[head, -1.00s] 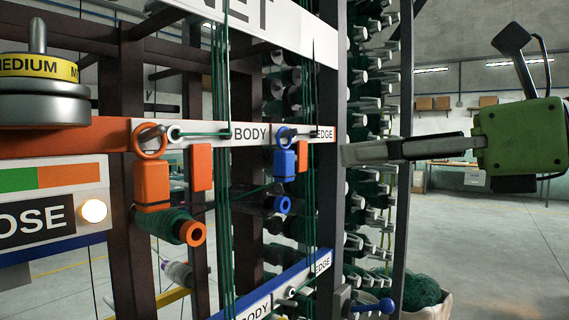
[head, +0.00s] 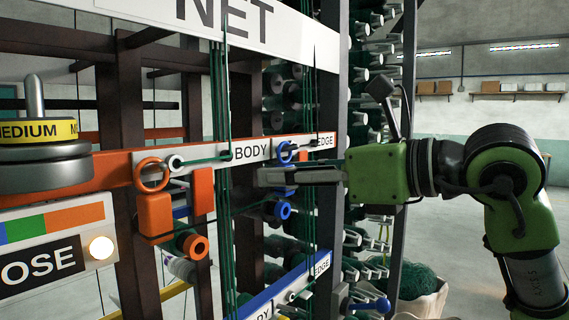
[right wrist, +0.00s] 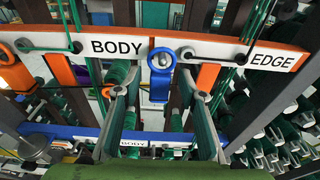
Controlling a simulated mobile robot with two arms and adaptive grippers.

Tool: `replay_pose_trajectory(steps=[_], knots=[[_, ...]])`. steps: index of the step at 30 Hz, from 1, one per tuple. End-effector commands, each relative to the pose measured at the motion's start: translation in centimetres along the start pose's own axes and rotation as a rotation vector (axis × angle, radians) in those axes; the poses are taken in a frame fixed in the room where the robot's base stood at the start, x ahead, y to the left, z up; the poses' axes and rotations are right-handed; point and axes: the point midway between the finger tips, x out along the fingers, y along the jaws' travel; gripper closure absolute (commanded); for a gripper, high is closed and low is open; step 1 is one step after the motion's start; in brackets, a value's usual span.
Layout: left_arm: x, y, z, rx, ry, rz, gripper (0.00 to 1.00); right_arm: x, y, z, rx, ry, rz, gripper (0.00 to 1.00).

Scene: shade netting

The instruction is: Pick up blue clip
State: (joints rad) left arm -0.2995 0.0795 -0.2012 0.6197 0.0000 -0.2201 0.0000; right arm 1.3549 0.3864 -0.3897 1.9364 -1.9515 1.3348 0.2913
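The blue clip (head: 286,152) hangs by its ring from the rail between the BODY and EDGE labels. In the head view its body is partly hidden behind my right gripper (head: 262,177). In the right wrist view the blue clip (right wrist: 160,86) shows whole, ring up, just ahead of my right gripper's two spread fingers. They stand apart on either side of it, with gaps visible; I cannot tell how deep it sits between them. My left gripper is out of view.
An orange clip (head: 154,212) hangs further left on the rail (head: 205,155). Green cords run vertically beside the BODY label, close to my right fingers. A dark post (head: 329,115) stands behind my right gripper. A lower blue-edged rail (head: 275,290) crosses below.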

Motion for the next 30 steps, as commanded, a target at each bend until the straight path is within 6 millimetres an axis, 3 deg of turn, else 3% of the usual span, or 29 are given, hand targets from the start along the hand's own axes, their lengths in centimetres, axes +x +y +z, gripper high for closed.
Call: replay_pose_trajectory(steps=[3, 10, 15, 30], knots=[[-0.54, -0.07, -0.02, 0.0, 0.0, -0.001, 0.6, 0.95, 0.01, 0.01, 0.001, 0.001, 0.001, 0.62], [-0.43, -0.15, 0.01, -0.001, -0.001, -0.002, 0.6, 1.07, -0.03, -0.1, 0.0, 0.0, 0.0, 0.62], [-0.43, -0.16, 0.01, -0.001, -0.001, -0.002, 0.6, 1.04, -0.02, -0.09, 0.0, 0.0, 0.0, 0.98], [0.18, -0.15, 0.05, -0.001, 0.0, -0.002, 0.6, 0.98, -0.02, 0.11, -0.001, -0.001, -0.001, 0.98]])
